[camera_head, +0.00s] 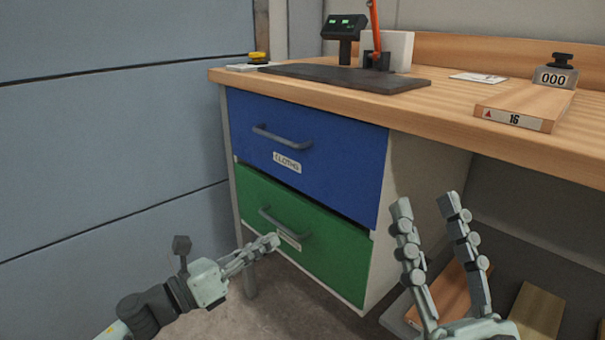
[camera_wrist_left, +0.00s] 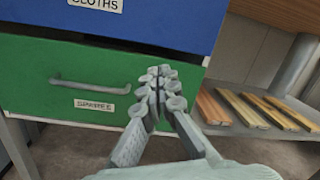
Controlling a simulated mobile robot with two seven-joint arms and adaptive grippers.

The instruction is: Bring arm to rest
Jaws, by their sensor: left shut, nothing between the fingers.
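My left gripper (camera_head: 264,244) is shut and empty, in front of the lower green drawer (camera_head: 322,250). In the left wrist view its closed fingertips (camera_wrist_left: 160,80) overlap the green drawer front (camera_wrist_left: 40,75), to the right of the drawer's handle. I cannot tell whether they touch it. My right gripper (camera_head: 428,210) is open and empty, with its fingers pointing up at the right of the drawer unit. The upper blue drawer (camera_head: 330,150), labelled for cloths, sits above the green one. Both drawers look closed or nearly so.
The wooden worktop (camera_head: 450,100) holds a dark mat (camera_head: 345,78), a small display (camera_head: 343,27), a wooden block marked 16 (camera_head: 520,106) and a counter weight (camera_head: 555,76). Wooden boards (camera_wrist_left: 255,108) lie on a low shelf at the right. A grey wall (camera_head: 100,130) stands at left.

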